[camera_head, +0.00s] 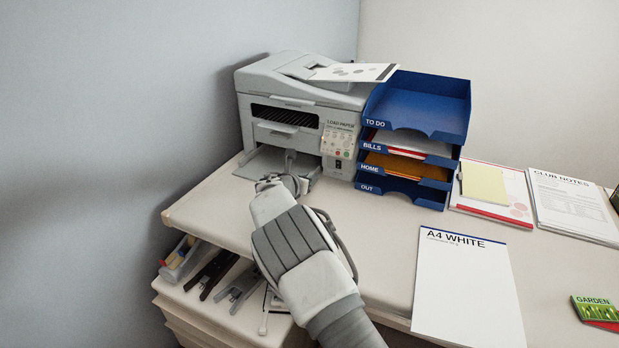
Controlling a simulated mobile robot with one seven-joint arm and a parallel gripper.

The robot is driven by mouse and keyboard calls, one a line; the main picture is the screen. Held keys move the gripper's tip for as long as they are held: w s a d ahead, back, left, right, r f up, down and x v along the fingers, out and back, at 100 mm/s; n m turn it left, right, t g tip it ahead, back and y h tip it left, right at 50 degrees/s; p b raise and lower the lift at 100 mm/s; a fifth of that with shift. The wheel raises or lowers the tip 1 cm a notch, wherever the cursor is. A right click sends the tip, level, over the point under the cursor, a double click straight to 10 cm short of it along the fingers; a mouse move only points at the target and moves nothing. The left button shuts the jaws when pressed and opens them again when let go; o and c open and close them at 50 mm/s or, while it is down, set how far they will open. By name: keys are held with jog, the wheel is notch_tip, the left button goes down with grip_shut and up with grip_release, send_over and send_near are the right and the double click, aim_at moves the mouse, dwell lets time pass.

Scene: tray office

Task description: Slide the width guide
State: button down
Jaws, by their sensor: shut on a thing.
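A grey printer (290,112) stands at the back left of the desk. Its paper tray (257,164) sticks out at the bottom front, low over the desk. The width guide is too small and too covered by my gripper to make out clearly. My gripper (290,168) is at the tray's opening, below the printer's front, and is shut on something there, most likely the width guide. My wrist and arm hide the right part of the tray and the fingertips are only partly visible.
A blue letter-tray stack (427,106) stands right of the printer. A paper pack marked A4 WHITE (468,290) lies at the front right. Papers (575,208) lie at the right. Staplers (211,272) sit on a lower surface at left. The wall is close on the left.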

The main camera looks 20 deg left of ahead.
jog(key=c, duration=0.8)
grip_release()
jog(key=shift+c, duration=0.2)
jog(key=p+v, duration=0.3)
jog(key=v, duration=1.4)
jog(key=shift+s, duration=0.25)
